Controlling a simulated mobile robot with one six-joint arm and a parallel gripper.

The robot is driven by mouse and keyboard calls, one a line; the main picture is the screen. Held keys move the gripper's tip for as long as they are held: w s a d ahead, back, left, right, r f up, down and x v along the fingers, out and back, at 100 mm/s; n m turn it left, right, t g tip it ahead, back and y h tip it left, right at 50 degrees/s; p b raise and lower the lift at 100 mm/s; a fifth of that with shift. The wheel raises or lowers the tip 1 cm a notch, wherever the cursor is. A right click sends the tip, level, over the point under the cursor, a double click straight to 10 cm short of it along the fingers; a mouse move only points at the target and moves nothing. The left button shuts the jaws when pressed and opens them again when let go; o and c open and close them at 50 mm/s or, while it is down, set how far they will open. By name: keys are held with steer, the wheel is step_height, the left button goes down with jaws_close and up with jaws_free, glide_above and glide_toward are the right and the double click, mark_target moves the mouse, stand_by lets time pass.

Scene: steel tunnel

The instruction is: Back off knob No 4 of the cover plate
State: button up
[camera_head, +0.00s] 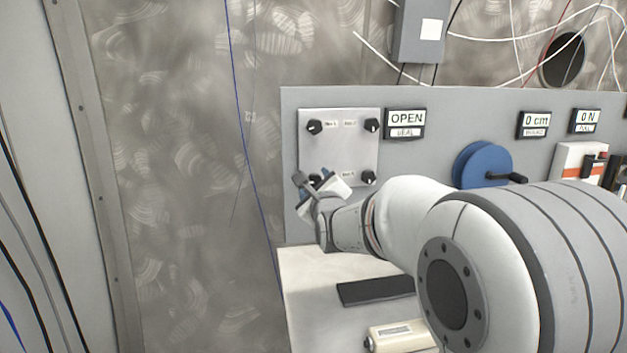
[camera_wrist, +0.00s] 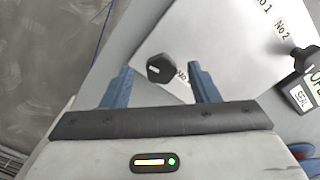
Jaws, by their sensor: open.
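The pale cover plate (camera_head: 340,150) on the grey panel has a black knob near each corner. The upper ones are No 1 (camera_head: 314,127) and No 2 (camera_head: 372,125). The lower right knob (camera_head: 368,177) is clear of my arm. My gripper (camera_head: 318,188) covers most of the lower left one. In the wrist view the open blue fingers of my gripper (camera_wrist: 160,72) stand on either side of that lower left knob (camera_wrist: 160,68), with gaps; I cannot tell how deep they reach. Its label is partly hidden by a finger, so I cannot read which knob is No 4.
A display reads OPEN, SEAL (camera_head: 405,123) right of the plate. Beyond it are a blue crank wheel (camera_head: 481,163) and displays reading 0 cm (camera_head: 533,124) and 0 N (camera_head: 585,120). A dark flat pad (camera_head: 374,291) lies on the bench below. A blue cable hangs left.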

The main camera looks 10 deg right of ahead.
mark_target(314, 181)
steer(key=shift+w, duration=1.55)
steer(key=c, duration=1)
steer(key=shift+f, duration=0.1)
